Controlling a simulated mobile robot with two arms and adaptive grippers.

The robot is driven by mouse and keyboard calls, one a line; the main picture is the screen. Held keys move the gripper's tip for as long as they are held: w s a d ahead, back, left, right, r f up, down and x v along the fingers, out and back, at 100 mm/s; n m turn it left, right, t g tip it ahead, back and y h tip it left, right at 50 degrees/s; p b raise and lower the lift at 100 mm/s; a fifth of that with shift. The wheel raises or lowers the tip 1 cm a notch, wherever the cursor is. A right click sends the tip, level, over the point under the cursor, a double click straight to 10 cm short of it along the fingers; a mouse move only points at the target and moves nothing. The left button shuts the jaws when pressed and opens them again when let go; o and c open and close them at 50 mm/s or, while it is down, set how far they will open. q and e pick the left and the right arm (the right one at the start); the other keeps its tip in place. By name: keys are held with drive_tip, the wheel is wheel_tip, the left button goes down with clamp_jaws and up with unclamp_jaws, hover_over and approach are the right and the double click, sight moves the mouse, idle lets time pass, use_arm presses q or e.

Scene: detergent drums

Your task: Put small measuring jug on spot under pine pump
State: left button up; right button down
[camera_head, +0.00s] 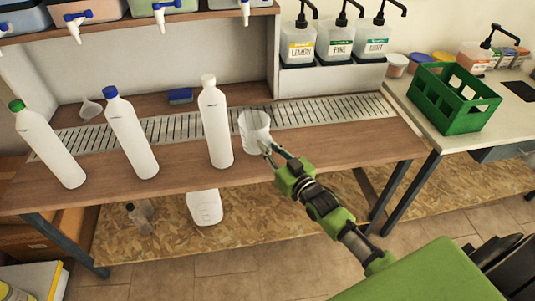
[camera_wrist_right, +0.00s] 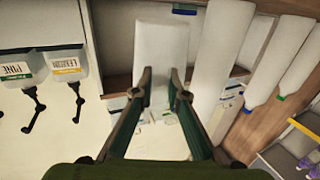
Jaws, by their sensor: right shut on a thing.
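The small measuring jug (camera_head: 254,129) is a white translucent cup at the front of the wooden counter, right of the tall white-capped bottle. My right gripper (camera_head: 268,148) is shut on its near right side. In the right wrist view the jug (camera_wrist_right: 160,48) shows between the fingers (camera_wrist_right: 163,85). I cannot tell whether its base touches the counter. The pine pump (camera_head: 337,44) is the middle of three pump bottles, back and to the right of the jug. Below it runs a slatted drip grille (camera_head: 335,108), bare there. My left gripper is not in view.
Three white bottles stand left of the jug: white-capped (camera_head: 215,125), blue-capped (camera_head: 131,135), green-capped (camera_head: 48,147). The lemon pump (camera_head: 301,46) and mint pump (camera_head: 373,44) flank pine. A blue sponge (camera_head: 180,96) and scoop (camera_head: 90,108) lie behind. A green crate (camera_head: 455,98) stands right.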

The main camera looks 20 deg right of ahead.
drive_tip(key=shift+w+d+f, duration=0.1)
drive_tip(key=shift+w+f, duration=0.1)
drive_tip(key=shift+f, duration=1.5)
drive_tip(key=shift+f+b, duration=0.2)
drive_tip(key=shift+b, duration=0.2)
drive_tip(key=c, duration=2)
unclamp_jaws()
drive_tip(key=shift+r, duration=0.1)
